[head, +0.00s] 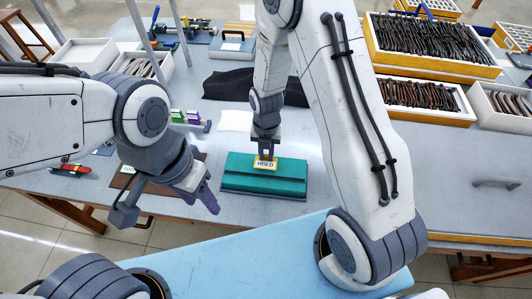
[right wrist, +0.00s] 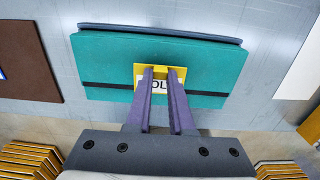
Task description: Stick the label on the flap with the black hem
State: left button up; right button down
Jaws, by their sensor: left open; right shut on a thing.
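The label (head: 265,163) is a small card with a yellow border and the word HOLD. My right gripper (head: 266,156) is shut on it, above or against the teal flap (head: 240,168); I cannot tell if it touches. In the right wrist view the label (right wrist: 160,86) sits between the purple fingers (right wrist: 161,75), which hide part of its word. There the teal flap (right wrist: 110,58) shows a black hem (right wrist: 106,86) running across it near its lower edge, passing beside the label. My left gripper (head: 208,197) is open and empty, left of the flap.
A brown board (head: 128,178) lies left of the flap, partly behind my left gripper. A white sheet (head: 235,120) and a black cloth (head: 225,84) lie behind it. Trays of eyeglass frames (head: 430,45) stand at the back right. The grey table is clear right of the flap (head: 322,160).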

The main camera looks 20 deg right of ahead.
aim_at(266, 157)
jog(key=shift+f+b, duration=0.9)
jog(key=shift+f, duration=0.4)
jog(key=shift+r, duration=0.1)
jog(key=c, duration=0.7)
grip_release()
jog(key=shift+r+p, duration=3.1)
jog(key=shift+r, duration=0.45)
